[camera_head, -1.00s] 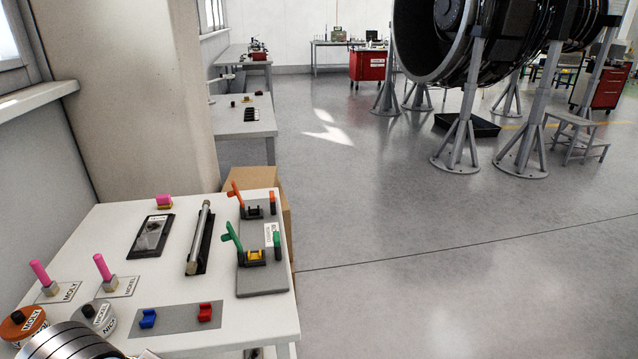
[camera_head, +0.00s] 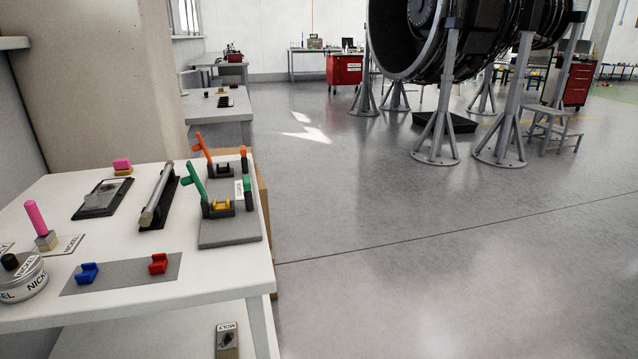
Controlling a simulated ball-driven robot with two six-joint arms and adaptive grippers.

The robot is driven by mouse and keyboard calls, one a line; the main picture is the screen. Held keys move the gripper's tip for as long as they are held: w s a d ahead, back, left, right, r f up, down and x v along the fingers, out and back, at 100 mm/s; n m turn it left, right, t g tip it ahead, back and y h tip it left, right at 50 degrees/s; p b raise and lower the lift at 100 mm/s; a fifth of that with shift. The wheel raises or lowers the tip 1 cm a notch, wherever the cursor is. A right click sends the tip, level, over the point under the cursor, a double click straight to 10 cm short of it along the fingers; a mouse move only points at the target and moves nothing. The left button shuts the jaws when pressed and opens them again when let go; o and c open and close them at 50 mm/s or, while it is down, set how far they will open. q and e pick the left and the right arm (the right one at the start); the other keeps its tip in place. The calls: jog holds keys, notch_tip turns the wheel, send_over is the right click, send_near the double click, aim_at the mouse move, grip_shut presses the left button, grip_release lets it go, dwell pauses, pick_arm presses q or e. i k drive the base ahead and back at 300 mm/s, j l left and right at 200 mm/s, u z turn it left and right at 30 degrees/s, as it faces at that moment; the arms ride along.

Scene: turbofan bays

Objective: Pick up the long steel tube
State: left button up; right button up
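The long steel tube (camera_head: 157,196) is a grey metal cylinder lying on a narrow black rest (camera_head: 160,215) on the white table (camera_head: 210,285). It lies between a dark flat tray and a grey clamp fixture. Neither of my grippers shows in the head view.
The grey fixture (camera_head: 231,233) with green and orange clamp levers stands right of the tube. A grey mat with a blue block (camera_head: 87,273) and a red block (camera_head: 158,264) lies in front. A NICKEL tin (camera_head: 22,279) and pink-handled brush (camera_head: 38,220) are left.

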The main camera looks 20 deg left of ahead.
aim_at(146, 218)
jog(key=u, duration=1.4)
